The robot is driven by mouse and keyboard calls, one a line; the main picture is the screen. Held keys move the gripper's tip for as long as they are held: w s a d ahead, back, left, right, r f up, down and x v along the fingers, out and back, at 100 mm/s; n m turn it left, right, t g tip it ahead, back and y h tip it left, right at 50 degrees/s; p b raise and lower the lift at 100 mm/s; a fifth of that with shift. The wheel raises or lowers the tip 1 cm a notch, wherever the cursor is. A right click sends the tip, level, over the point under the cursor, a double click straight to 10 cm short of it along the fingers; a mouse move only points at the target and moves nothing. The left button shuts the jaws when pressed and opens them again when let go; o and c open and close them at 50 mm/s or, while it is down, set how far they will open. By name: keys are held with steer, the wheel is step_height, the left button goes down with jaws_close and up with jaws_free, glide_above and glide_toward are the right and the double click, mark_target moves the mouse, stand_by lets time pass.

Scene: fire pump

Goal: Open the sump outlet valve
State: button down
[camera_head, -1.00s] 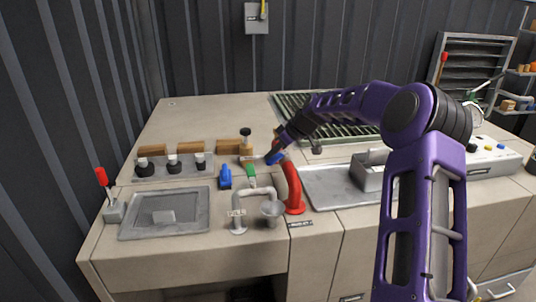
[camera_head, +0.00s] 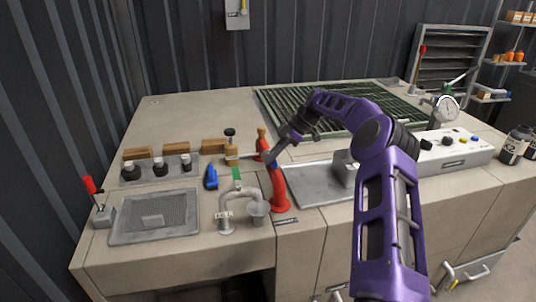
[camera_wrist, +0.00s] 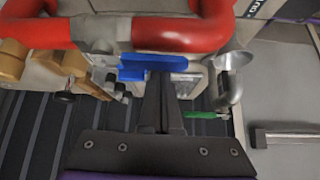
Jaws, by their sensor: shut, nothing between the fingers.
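My gripper (camera_head: 272,156) is at the top of the red pipe (camera_head: 279,192) in the head view, reaching in from the right. In the wrist view its two fingers (camera_wrist: 158,85) are shut together and empty. A blue lever (camera_wrist: 150,64) lies just beyond the fingertips, by the red pipe (camera_wrist: 185,35); I cannot tell whether they touch. A green handle (camera_head: 237,174) sits on the grey pipework left of the red pipe; it also shows in the wrist view (camera_wrist: 200,115). No readable label shows which valve is the sump outlet.
A grey pipe with a funnel (camera_head: 257,208) stands close to the red pipe. Another blue handle (camera_head: 211,178) is farther left. A red-handled lever (camera_head: 91,188) stands at the left edge. A grey tray (camera_head: 318,187) lies to the right. A green grating (camera_head: 300,108) is behind.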

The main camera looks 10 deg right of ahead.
steer(key=shift+d, duration=0.15)
stand_by(0.4)
steer(key=a+b, duration=0.1)
steer(key=a, duration=0.3)
steer(key=p+v, duration=0.1)
steer(key=v, duration=0.9)
steer(key=shift+w, duration=0.25)
